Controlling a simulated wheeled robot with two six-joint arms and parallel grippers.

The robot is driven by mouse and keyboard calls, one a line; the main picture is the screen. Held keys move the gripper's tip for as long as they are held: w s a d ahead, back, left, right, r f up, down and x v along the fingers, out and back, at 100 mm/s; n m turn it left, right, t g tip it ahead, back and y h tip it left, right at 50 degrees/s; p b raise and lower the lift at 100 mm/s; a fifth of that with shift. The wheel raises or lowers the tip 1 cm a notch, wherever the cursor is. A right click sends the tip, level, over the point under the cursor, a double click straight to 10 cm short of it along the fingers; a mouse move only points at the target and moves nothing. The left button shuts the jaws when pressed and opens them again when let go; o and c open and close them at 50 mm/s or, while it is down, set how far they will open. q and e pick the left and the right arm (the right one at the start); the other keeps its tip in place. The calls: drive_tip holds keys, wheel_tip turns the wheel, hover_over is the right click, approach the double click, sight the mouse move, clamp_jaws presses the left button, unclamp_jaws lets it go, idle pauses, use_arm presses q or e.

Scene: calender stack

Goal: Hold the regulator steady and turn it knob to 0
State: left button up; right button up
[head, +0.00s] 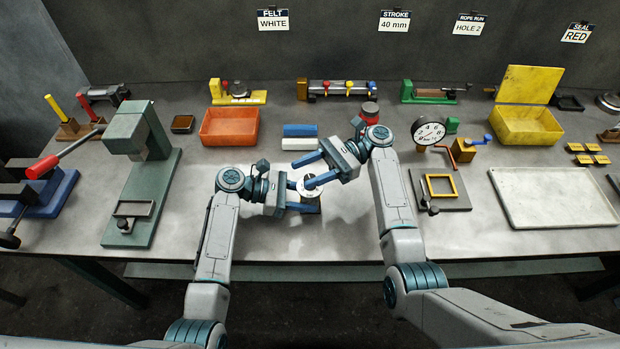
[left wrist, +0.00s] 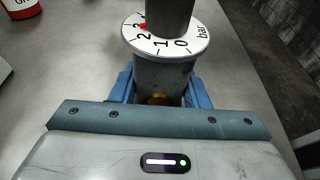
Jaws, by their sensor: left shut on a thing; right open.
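The regulator (left wrist: 165,76) is a grey upright cylinder with a white dial (left wrist: 190,30) marked in bar. A dark grey knob (left wrist: 171,15) rises from the dial's middle. A red mark on the dial's left side lies near the 2 and 3; the 0 faces the camera, right of the 1. My left gripper (left wrist: 160,90) is shut on the regulator's body below the dial. In the head view, my left gripper (head: 303,197) reaches it from the left.
Blue and white blocks (head: 299,143) lie just behind my right gripper. An orange tray (head: 229,139) stands at the back left. A round gauge (head: 429,132) and a yellow frame (head: 440,186) are to the right. The table's front middle is clear.

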wheel_tip(320, 180, up, 6)
drive_tip(key=shift+r, duration=0.15)
idle(0.4)
drive_tip(key=shift+w+d+f+n+t+y, duration=0.2)
drive_tip(key=shift+d+f+n+t+y, duration=0.15)
drive_tip(key=shift+f+n+t, duration=0.2)
wheel_tip(320, 180, down, 2)
drive_tip(key=w+d+f+n+t, duration=0.1)
drive_tip(key=w+d+n+t, duration=0.15)
drive_tip(key=n+t, duration=1.3)
drive_tip(key=n, duration=0.8)
approach(313, 176)
drive_tip(key=shift+n, duration=0.3)
drive_tip(key=x, duration=1)
drive_tip(key=shift+s+a, duration=0.3)
drive_tip(key=shift+a, duration=0.05)
